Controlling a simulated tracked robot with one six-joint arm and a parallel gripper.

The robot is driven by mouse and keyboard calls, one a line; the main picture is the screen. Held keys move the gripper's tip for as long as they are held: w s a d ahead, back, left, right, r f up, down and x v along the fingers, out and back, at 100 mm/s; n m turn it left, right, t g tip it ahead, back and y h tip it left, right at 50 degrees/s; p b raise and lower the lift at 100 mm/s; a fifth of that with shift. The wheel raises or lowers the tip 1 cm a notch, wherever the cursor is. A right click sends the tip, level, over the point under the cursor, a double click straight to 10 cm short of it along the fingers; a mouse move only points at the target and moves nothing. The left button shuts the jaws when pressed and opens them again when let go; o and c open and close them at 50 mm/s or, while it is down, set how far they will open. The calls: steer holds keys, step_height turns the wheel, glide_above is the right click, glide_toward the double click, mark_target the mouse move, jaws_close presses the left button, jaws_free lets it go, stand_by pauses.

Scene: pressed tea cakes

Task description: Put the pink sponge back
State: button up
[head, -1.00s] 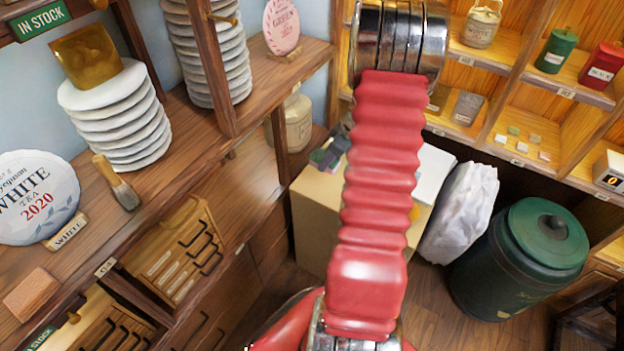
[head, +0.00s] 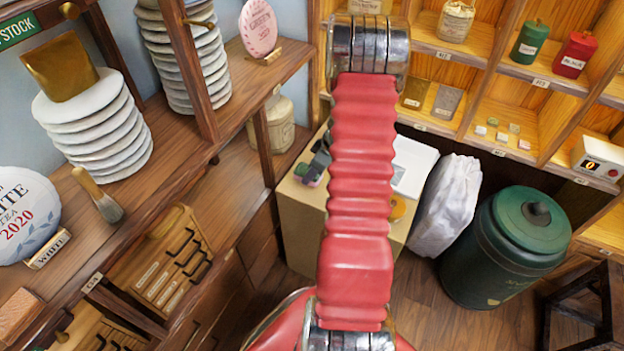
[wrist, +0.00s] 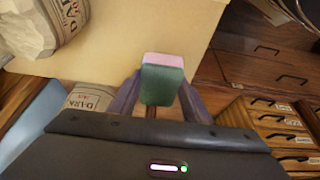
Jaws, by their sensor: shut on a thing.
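The pink sponge (wrist: 163,59) is a small block with a pink layer and a green layer. In the wrist view it sits between the two dark fingers of my gripper (wrist: 159,88), which is shut on it. In the head view my gripper (head: 318,162) shows as a small dark shape left of my red arm, over the tan box-like stand. The sponge (head: 311,180) is only a small pink and green patch there. Most of the gripper is hidden behind my arm.
The tan stand (head: 300,225) carries a white flat device (head: 413,165). A white sack (head: 447,205) and a green lidded bin (head: 518,245) stand to its right. A wooden shelf with stacked discs and a brush (head: 98,195) is at left. Shelves with tins (head: 530,42) are at right.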

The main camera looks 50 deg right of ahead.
steer(key=shift+f, duration=1.85)
steer(key=shift+f, duration=0.1)
steer(key=o, duration=1)
steer(key=shift+c, duration=0.2)
steer(key=v, duration=1.2)
